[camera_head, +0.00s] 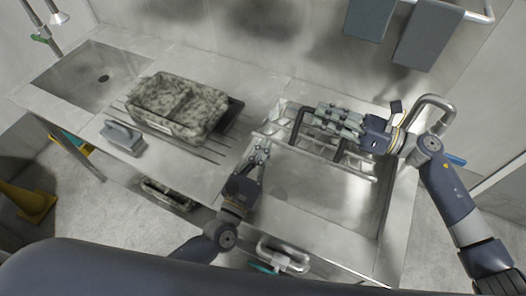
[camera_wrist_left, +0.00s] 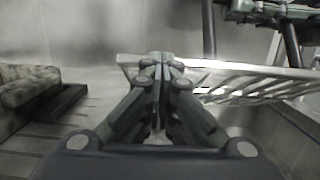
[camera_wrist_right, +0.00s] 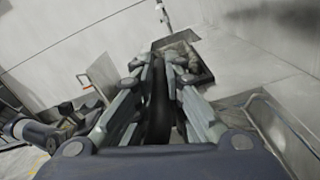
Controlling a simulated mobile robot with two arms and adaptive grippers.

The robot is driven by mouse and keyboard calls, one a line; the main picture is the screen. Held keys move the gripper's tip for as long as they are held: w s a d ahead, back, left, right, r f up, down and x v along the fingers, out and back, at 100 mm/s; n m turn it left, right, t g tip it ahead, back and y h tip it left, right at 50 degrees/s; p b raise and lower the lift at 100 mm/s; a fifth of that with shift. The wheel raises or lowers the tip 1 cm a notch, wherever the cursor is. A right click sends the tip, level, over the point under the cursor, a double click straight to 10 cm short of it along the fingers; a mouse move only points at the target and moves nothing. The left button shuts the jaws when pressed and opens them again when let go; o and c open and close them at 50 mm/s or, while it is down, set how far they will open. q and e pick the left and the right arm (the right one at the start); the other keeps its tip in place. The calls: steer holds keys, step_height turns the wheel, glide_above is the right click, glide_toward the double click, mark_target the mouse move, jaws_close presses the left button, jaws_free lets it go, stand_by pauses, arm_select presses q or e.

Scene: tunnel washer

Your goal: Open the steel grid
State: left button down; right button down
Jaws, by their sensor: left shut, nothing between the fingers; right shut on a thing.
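The steel grid (camera_head: 312,156) is a barred metal panel over the right-hand basin, with black bars or handles (camera_head: 296,128) on it. It also shows as a slatted panel in the left wrist view (camera_wrist_left: 265,88). My right gripper (camera_head: 325,116) is shut on a black bar at the grid's far side; the bar shows between its fingers in the right wrist view (camera_wrist_right: 158,95). My left gripper (camera_head: 264,148) is shut and empty, close to the grid's left front corner. I cannot tell whether its tips touch the grid. The right fingers hide part of the grid.
A camouflage-patterned tub (camera_head: 178,105) stands on the ribbed drainboard left of the grid, with a grey brush-like block (camera_head: 122,138) beside it. A sink (camera_head: 90,78) is at far left. Grey cloths (camera_head: 428,35) hang above. A curved pipe (camera_head: 436,102) rises near my right wrist.

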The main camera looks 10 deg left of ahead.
arm_select(q)
steer(key=shift+r, duration=0.3)
arm_select(e)
steer(key=c, duration=1.6)
jaws_free()
arm_select(q)
steer(key=shift+w, duration=0.1)
